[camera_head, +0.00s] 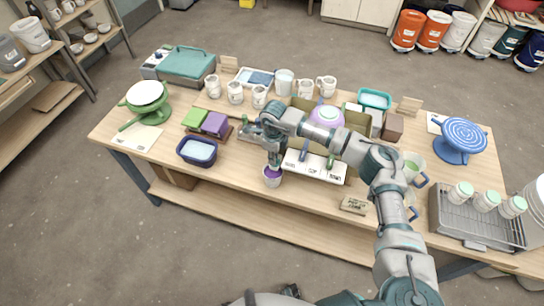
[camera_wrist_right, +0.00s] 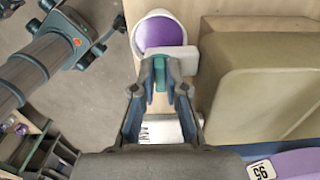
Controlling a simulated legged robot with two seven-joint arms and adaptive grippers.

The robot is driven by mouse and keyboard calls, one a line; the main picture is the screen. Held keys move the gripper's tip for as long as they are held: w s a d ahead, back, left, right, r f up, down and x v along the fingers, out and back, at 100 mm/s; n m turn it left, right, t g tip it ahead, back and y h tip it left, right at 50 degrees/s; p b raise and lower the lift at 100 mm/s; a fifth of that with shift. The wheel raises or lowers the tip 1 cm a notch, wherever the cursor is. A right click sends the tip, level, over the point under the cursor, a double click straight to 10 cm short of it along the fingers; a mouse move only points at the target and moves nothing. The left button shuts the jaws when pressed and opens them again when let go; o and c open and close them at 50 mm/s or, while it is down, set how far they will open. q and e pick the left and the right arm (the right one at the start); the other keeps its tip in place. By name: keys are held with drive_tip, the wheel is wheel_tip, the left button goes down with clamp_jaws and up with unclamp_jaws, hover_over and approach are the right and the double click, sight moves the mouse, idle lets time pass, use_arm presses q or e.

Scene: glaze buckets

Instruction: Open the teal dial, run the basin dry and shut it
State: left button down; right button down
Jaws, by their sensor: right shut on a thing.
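In the right wrist view my right gripper (camera_wrist_right: 160,82) is shut on the teal dial (camera_wrist_right: 159,70), which sits against a white fitting (camera_wrist_right: 184,62). Just beyond is a white cup (camera_wrist_right: 139,50) with purple liquid (camera_wrist_right: 160,34) in it. An olive-tan basin (camera_wrist_right: 262,85) stands to the right; its inside is not clear. In the head view my right gripper (camera_head: 274,158) hangs right above the cup (camera_head: 272,181) at the table's front edge, and the arm hides the dial and part of the basin (camera_head: 357,122). My left gripper does not show clearly.
A white lettered board (camera_head: 316,166) lies right of the cup. A dark blue tub (camera_head: 197,151) and green and purple blocks (camera_head: 215,124) are to the left. Mugs (camera_head: 235,93) stand behind. A drying rack (camera_head: 470,220) with cups is at the right. Bare tabletop shows at front left.

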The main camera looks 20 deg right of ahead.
drive_tip(key=c, duration=1.5)
unclamp_jaws()
drive_tip(key=shift+w+d+r, duration=0.1)
drive_tip(key=shift+d, duration=0.2)
wheel_tip(320, 180, up, 12)
drive_tip(key=shift+f, duration=0.1)
